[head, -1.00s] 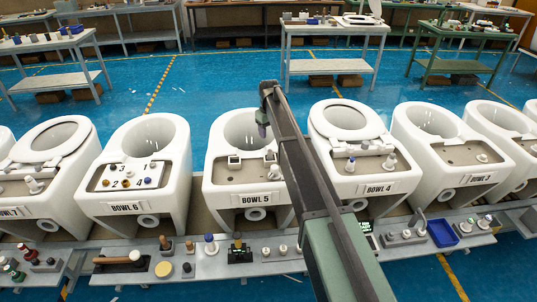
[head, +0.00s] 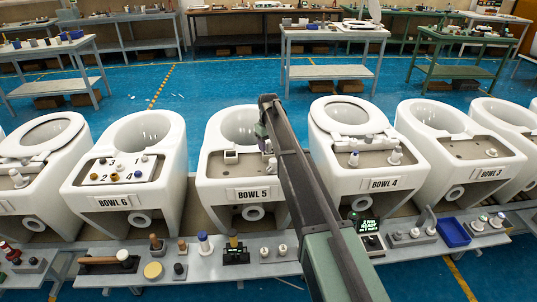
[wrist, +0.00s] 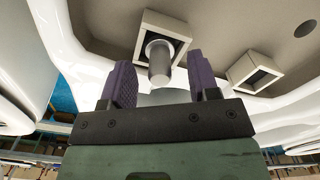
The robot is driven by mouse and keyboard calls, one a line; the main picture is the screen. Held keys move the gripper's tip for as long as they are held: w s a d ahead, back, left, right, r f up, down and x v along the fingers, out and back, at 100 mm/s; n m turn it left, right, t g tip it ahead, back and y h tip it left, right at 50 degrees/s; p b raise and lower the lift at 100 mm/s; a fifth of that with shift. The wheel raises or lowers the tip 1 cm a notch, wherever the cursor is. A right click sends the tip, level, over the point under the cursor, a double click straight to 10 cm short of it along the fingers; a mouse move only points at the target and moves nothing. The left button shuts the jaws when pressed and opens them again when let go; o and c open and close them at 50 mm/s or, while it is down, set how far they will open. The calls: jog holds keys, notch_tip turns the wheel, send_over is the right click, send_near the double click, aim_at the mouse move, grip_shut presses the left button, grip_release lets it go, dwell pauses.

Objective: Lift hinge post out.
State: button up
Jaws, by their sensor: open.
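The hinge post (wrist: 158,68) is a short grey cylinder standing in a square pale socket (wrist: 184,25) in the wrist view. My gripper (wrist: 160,80) is open, with one purple finger on either side of the post in the picture and a gap to each. I cannot tell whether the fingertips reach its depth. In the head view my gripper (head: 265,138) is over the right part of Bowl 5 (head: 212,185). There the post (head: 272,165) is partly hidden by my arm.
A second square socket (wrist: 255,72) with a dark opening is beside the post. Bowl 6 (head: 165,190) and Bowl 4 (head: 335,160), with upright posts, flank Bowl 5. A grey bench (head: 215,267) with tools and small parts runs along the front.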

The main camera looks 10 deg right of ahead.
aim_at(268, 143)
jog(key=c, duration=1)
jog(key=shift+r+p, duration=0.5)
jog(key=shift+r, duration=0.05)
jog(key=shift+r, duration=0.2)
notch_tip(268, 143, up, 6)
jog(key=p, duration=0.6)
jog(key=shift+f, duration=0.25)
jog(key=shift+f, duration=0.1)
